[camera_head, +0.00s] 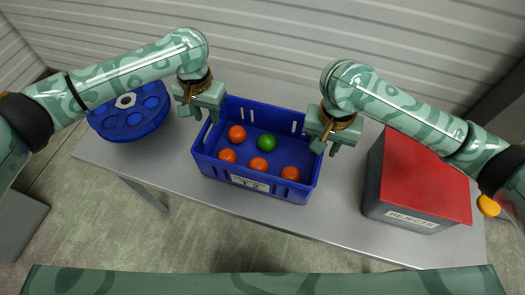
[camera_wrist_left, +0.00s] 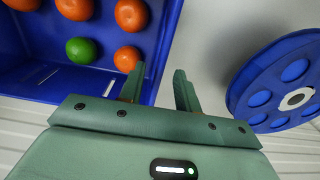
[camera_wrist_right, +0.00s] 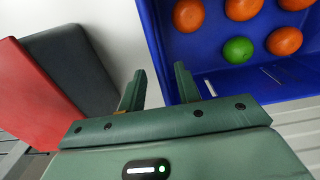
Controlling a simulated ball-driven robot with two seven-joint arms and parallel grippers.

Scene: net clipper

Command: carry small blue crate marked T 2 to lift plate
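A blue crate (camera_head: 240,187) stands on the grey table with a white label on its front, too small to read. It holds several orange balls and one green ball (camera_head: 267,143). My left gripper (camera_head: 200,112) is open at the crate's left wall; in the left wrist view its fingers (camera_wrist_left: 160,88) lie on either side of the wall's rim. My right gripper (camera_head: 327,145) is open at the right wall; in the right wrist view its fingers (camera_wrist_right: 160,85) also lie on either side of the rim. Whether they touch it I cannot tell. I cannot identify a lift plate.
A round blue holder (camera_head: 125,118) with round pockets is at the table's left end. A grey box with a red top (camera_head: 425,178), labelled REJECTS, stands to the right. A yellow-orange round object (camera_head: 488,206) is at the far right. Bare table lies between crate and box.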

